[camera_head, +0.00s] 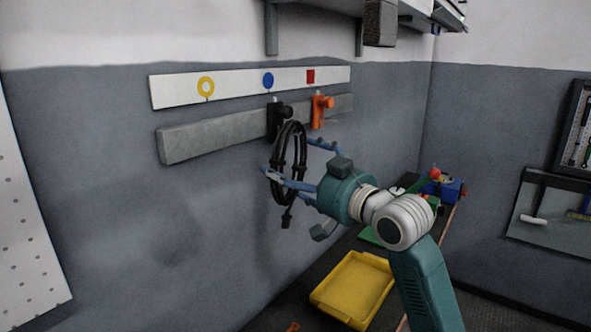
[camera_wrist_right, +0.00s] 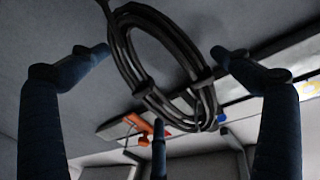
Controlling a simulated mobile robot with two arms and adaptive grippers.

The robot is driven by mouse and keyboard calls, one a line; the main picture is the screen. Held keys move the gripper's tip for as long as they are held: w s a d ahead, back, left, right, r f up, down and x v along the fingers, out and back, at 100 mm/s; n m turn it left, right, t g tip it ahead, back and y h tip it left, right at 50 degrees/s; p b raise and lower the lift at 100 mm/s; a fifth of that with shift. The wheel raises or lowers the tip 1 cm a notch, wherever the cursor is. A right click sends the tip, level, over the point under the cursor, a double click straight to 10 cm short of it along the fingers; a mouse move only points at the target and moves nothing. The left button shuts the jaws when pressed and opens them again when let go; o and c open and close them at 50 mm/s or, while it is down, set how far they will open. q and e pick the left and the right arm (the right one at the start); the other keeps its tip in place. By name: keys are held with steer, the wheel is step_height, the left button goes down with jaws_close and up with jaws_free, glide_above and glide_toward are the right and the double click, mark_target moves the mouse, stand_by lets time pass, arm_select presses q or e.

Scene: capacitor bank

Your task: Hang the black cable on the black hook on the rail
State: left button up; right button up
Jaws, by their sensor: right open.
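The black cable (camera_head: 278,168) is a coil of several loops bound with ties, with a short end dangling below it. Its top meets the peg of the black hook (camera_head: 273,118) on the grey rail (camera_head: 210,137), and it appears to hang there; the exact contact is too small to tell. My right gripper (camera_head: 289,158) is open, with its blue fingers spread around the coil. In the right wrist view the fingers (camera_wrist_right: 160,75) stand apart, and the coil (camera_wrist_right: 150,55) shows beyond and between them, not clamped. My left gripper is not in view.
An orange hook (camera_head: 319,112) sits on the rail just right of the black one. A white strip (camera_head: 230,87) with coloured markers runs above. A yellow tray (camera_head: 352,288) lies on the bench below. A grey shelf bracket (camera_head: 271,28) is overhead.

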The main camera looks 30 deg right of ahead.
steer(key=s+d, duration=0.1)
steer(key=s, duration=1.1)
steer(key=shift+d, duration=0.25)
steer(key=shift+w+f, duration=0.1)
